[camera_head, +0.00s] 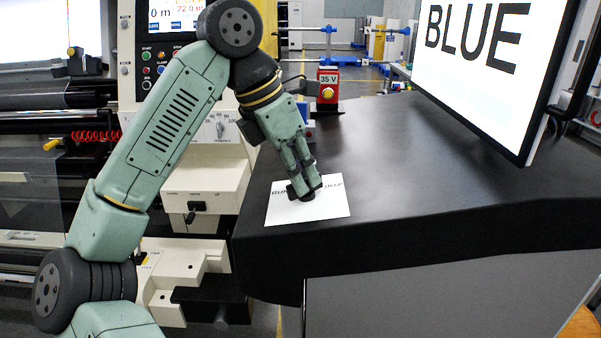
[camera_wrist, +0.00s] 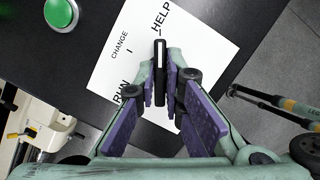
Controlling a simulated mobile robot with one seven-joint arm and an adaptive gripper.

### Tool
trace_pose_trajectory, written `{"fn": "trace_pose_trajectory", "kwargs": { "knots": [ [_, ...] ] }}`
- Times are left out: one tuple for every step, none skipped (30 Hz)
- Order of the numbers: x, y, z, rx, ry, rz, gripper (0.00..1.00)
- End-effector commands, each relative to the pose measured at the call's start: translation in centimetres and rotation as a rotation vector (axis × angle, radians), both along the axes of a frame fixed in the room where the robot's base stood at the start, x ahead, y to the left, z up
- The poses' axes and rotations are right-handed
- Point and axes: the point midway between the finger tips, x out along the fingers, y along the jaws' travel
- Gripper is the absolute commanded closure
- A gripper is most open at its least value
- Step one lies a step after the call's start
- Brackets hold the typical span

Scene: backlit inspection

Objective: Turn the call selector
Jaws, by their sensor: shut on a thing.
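The call selector is a white plate (camera_head: 322,208) on the dark tabletop, marked RUN, CHANGE and HELP; the plate also shows in the wrist view (camera_wrist: 104,77). Its black bar-shaped knob (camera_wrist: 160,72) stands between my fingers, with a pale line on its upper part. In the wrist view that end of the knob points up toward the HELP mark. My gripper (camera_head: 304,190) reaches down onto the plate and is shut on the knob, with one finger on each side. In the head view my fingers cover most of the knob and part of the lettering.
A large screen (camera_head: 480,45) reading BLUE stands over the right of the black table (camera_head: 420,150). A green button (camera_wrist: 61,14) is beside the plate. The tabletop right of the plate is clear.

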Motion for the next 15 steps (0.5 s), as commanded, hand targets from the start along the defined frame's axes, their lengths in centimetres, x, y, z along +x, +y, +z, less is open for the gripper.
{"fn": "trace_pose_trajectory", "kwargs": {
  "knots": [
    [0.0,0.0,0.01,0.0,0.0,0.0,1.0],
    [0.0,0.0,0.01,0.0,0.0,0.0,1.0],
    [0.0,0.0,0.01,0.0,0.0,0.0,1.0],
    [0.0,0.0,0.01,0.0,0.0,0.0,1.0],
    [0.0,0.0,0.01,0.0,0.0,0.0,1.0],
    [0.0,0.01,0.02,0.0,0.0,0.0,1.0],
    [0.0,0.01,0.02,0.0,0.0,0.0,1.0],
    [0.0,0.01,0.02,0.0,0.0,0.0,1.0],
    [0.0,0.01,0.02,0.0,0.0,0.0,1.0],
    [0.0,0.0,0.01,0.0,0.0,0.001,1.0],
    [0.0,0.0,0.01,0.0,0.0,0.002,1.0],
    [-0.01,0.01,0.01,0.0,0.0,0.005,1.0],
    [0.0,0.01,0.0,0.0,0.001,0.009,1.0],
    [0.0,0.02,-0.02,0.0,0.001,0.013,1.0],
    [-0.01,0.03,-0.03,0.001,0.002,0.022,1.0]
  ]
}}
